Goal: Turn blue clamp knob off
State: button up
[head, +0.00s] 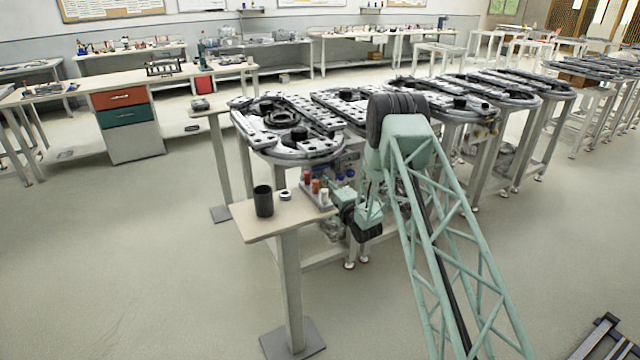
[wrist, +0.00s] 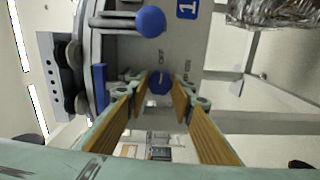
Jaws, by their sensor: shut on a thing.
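A round blue clamp knob (wrist: 158,84) sits on a grey panel (wrist: 205,55) in the wrist view, with small lettering around it. My gripper (wrist: 160,90) has its two wood-coloured fingers on either side of this knob and is shut on it. A blue ball (wrist: 150,21) on a metal rod stands out from the same panel, apart from my fingers. In the head view small blue knobs (head: 350,173) show under the ring track's edge, just above my wrist. The fingertips are hard to make out there.
The ring track (head: 300,140) stands directly above the panel. A small table (head: 262,222) at its front holds a black cup (head: 263,200), a ring-shaped part (head: 285,195) and a rack with red and white pieces (head: 317,190), close to my wrist. Open floor lies at left.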

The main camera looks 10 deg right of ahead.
jog(key=shift+n, duration=0.5)
jog(key=o, duration=0.8)
jog(key=shift+o, duration=0.2)
jog(key=shift+s, duration=0.15)
jog(key=v, duration=1.1)
jog(key=shift+s, duration=0.3)
jog(key=shift+d, duration=0.1)
jog(key=shift+r, duration=0.2)
